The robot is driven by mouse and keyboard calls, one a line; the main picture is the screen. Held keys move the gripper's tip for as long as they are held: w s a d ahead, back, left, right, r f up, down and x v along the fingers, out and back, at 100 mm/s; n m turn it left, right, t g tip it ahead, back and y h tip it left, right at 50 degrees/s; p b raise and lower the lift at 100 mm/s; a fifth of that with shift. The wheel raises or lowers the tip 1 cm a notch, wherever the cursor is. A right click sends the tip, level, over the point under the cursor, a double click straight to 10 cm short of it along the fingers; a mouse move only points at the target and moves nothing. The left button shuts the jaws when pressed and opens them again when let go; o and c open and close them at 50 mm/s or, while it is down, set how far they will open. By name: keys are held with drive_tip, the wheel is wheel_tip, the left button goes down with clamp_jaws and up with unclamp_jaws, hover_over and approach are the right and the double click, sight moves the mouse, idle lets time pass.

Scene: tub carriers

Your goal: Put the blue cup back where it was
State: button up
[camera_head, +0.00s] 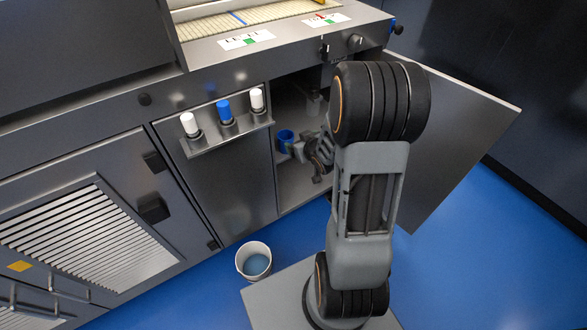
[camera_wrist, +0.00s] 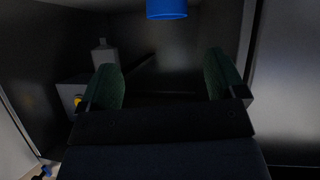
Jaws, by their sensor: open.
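The blue cup (camera_head: 285,138) is inside the open cabinet of the grey machine, near the left side of the opening. In the wrist view the cup (camera_wrist: 166,9) shows at the top edge, partly cut off, beyond the fingers and between their lines. What holds it up there is hidden. My gripper (camera_head: 304,160) reaches into the opening just right of the cup in the head view. In the wrist view my gripper (camera_wrist: 164,78) has its two dark green fingers wide apart with nothing between them.
The cabinet door (camera_head: 455,140) stands open at the right. A shelf (camera_head: 230,133) with white and blue bottles is on the panel left of the opening. A white bucket (camera_head: 240,263) with bluish contents stands on the blue floor. A grey box (camera_wrist: 72,90) is inside the cabinet.

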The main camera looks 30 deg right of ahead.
drive_tip(key=s+a+r+g, duration=0.4)
drive_tip(key=s+a+r, duration=0.1)
drive_tip(key=s, duration=0.4)
drive_tip(key=s+a+r+m+g, duration=0.1)
drive_tip(key=s+a+r+g, duration=0.4)
drive_tip(key=s+a, duration=0.2)
drive_tip(key=shift+s+a+r, duration=0.3)
drive_tip(key=shift+s+a, duration=0.05)
drive_tip(key=shift+s, duration=0.9)
wheel_tip(320, 180, up, 28)
drive_tip(key=p, duration=2.6)
drive_tip(key=shift+r+t+p, duration=0.15)
drive_tip(key=shift+t+p, duration=0.15)
drive_tip(key=shift+s+a, duration=0.1)
drive_tip(key=shift+a, duration=0.05)
